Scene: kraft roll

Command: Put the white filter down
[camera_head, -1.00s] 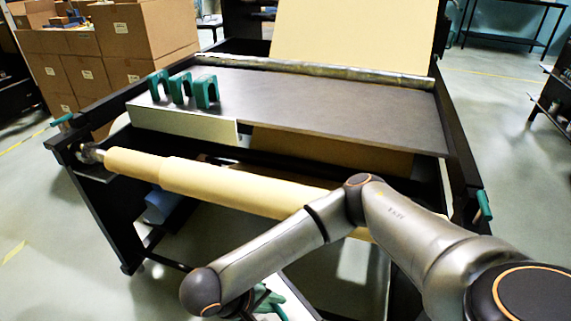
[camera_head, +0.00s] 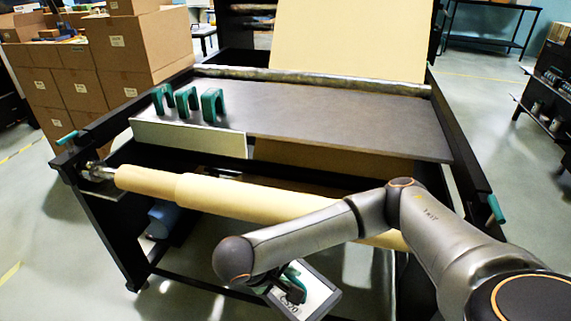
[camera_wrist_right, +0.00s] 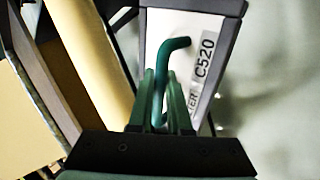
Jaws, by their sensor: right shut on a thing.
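The white filter (camera_head: 311,297) is a flat white panel with a dark frame, a green handle and a "C520" label. My right gripper (camera_head: 290,283) is shut on its green handle and holds it tilted in front of the kraft roll machine. In the right wrist view the filter (camera_wrist_right: 203,35) lies beyond the green fingers of my right gripper (camera_wrist_right: 162,85), with its bent green handle between them. The filter's lower part is cut off in the head view. My left gripper is not in view.
The kraft roll (camera_head: 250,200) spans the machine's front, just behind my right arm. Several green clamps (camera_head: 187,100) stand on the dark table (camera_head: 330,115). Cardboard boxes (camera_head: 140,50) are stacked at back left. Open floor shows at the right.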

